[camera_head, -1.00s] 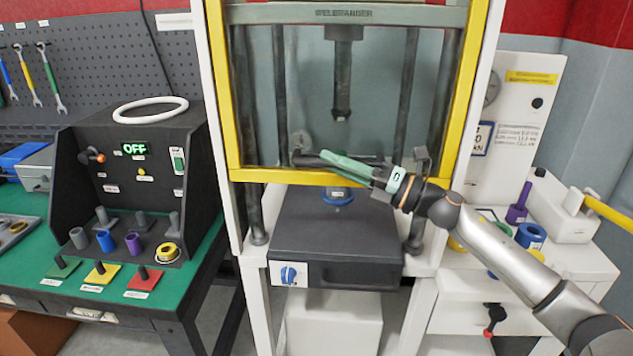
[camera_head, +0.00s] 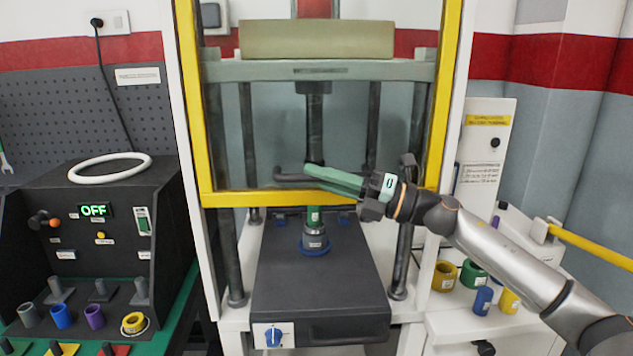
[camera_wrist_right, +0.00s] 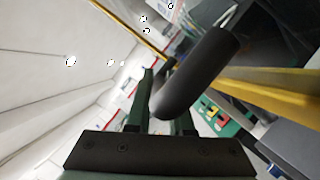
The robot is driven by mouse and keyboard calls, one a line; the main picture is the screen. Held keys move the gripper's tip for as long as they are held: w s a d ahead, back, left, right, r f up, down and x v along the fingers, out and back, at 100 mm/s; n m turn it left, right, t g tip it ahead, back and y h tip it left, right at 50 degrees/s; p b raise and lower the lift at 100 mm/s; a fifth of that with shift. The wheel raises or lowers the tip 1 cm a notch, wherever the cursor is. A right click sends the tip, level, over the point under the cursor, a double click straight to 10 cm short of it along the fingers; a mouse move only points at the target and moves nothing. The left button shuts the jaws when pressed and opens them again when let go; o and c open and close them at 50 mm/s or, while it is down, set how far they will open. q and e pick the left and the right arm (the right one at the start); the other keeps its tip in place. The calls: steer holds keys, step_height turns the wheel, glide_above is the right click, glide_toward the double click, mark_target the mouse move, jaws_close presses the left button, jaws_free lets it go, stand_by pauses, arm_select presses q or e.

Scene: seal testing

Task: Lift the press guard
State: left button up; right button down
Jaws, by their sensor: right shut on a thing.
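The press guard (camera_head: 255,199) is a clear panel in a yellow frame at the front of the press. Its lower bar hangs above the black press bed, with an open gap below. My right gripper (camera_head: 325,178) reaches in from the right and is shut on the dark bar handle (camera_head: 288,177) at the guard's lower part. In the right wrist view, the dark handle (camera_wrist_right: 198,75) runs between my green fingers (camera_wrist_right: 164,105), and the yellow frame (camera_wrist_right: 275,92) lies to the right. My left gripper is not in view.
A green and grey part on a blue ring (camera_head: 314,246) stands on the press bed (camera_head: 320,290) under the guard. A black control box reading OFF (camera_head: 95,210) is at left. Coloured rings (camera_head: 473,275) and a yellow bar (camera_head: 590,245) are at right.

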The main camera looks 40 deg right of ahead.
steer(key=c, duration=0.8)
jaws_free()
steer(key=shift+s+d, duration=0.1)
steer(key=shift+s+d+f+b, duration=0.3)
steer(key=shift+s, duration=0.1)
steer(key=b+v, duration=0.2)
steer(key=v, duration=0.9)
steer(key=shift+d+r, duration=0.1)
steer(key=shift+s, duration=0.1)
